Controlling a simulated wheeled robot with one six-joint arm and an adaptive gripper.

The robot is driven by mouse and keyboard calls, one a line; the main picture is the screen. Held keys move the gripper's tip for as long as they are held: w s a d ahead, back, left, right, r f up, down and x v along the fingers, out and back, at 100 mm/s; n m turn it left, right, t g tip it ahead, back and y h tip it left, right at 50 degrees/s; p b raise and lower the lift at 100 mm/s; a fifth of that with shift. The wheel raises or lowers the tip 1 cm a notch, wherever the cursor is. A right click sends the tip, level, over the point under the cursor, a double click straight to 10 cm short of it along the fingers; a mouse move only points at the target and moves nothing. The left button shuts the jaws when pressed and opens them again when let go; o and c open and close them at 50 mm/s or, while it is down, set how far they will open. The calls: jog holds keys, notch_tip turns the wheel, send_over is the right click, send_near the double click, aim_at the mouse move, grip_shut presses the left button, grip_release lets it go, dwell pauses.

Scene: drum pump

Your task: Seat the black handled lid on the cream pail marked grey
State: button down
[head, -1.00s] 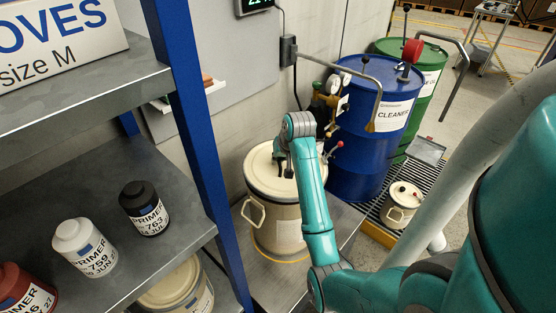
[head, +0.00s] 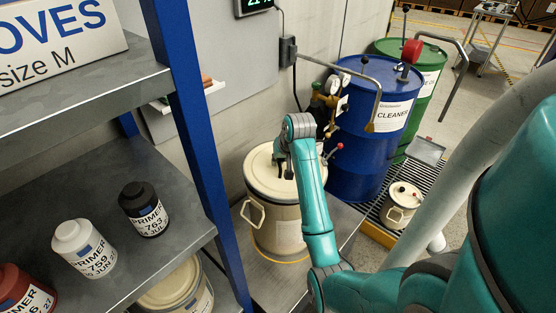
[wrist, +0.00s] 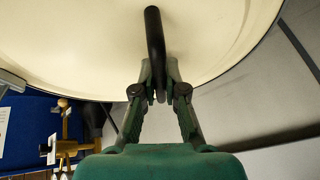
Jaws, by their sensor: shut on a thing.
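The large cream pail (head: 275,222) stands on a grey platform beside the shelf rack, with a side handle and a pale label too small to read. A cream lid (head: 262,172) lies over its top in the head view. In the wrist view the lid (wrist: 90,45) is cream with a thin dark rim and a black bar handle (wrist: 154,40). My gripper (wrist: 158,95) is shut on this handle; in the head view my gripper (head: 284,168) is above the lid and partly covers it. Whether the lid is fully down on the pail's rim cannot be told.
The blue cleaner drum (head: 366,135) and brass regulator fittings (head: 336,88) stand close behind the pail. A blue rack post (head: 205,150) is at its left. A smaller cream pail (head: 400,212) stands to the right on a grating. Another pail (head: 178,292) is under the shelf.

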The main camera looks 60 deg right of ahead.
jog(key=shift+f, duration=1.05)
dwell(0.4)
jog(key=c, duration=1.5)
grip_release()
